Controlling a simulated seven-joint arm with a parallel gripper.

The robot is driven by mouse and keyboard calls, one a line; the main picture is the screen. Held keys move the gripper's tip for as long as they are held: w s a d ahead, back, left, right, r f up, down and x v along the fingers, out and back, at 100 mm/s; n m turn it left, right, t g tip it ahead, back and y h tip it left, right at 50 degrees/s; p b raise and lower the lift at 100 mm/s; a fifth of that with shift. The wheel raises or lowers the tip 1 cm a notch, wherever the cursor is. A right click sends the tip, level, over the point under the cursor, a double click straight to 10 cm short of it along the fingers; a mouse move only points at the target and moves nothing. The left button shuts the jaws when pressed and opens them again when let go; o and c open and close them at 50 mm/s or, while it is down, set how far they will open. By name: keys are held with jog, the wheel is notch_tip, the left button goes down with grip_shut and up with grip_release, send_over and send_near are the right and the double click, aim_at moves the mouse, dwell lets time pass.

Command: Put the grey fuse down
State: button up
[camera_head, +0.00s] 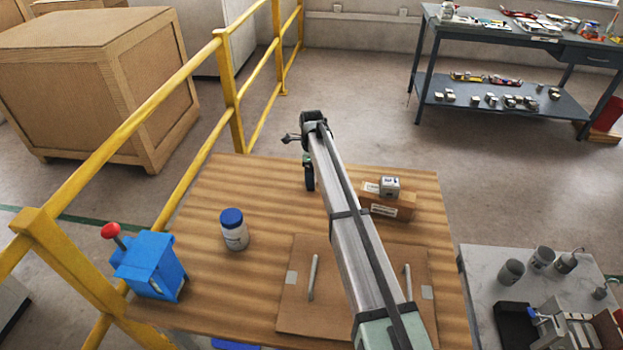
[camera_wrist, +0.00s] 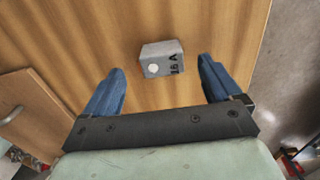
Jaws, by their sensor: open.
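In the wrist view the grey fuse (camera_wrist: 158,52), a small block with a white dot and dark characters on its face, rests on the wooden table. My gripper (camera_wrist: 160,66) is open, its two blue fingers apart with the fuse between and just beyond their tips; a gap shows on each side. In the head view my gripper (camera_head: 309,178) is near the table's far edge, mostly hidden by my arm, and I cannot make out the fuse beside it.
A light grey marked block (camera_head: 389,186) sits on a brown box (camera_head: 392,208) right of my arm. A blue-lidded jar (camera_head: 233,230), a blue device with a red knob (camera_head: 148,265) and a brown board (camera_head: 330,322) with metal handles share the table. A yellow railing (camera_head: 150,125) stands left.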

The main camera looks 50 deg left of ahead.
notch_tip(320, 180, up, 8)
dwell(0.4)
dwell(0.4)
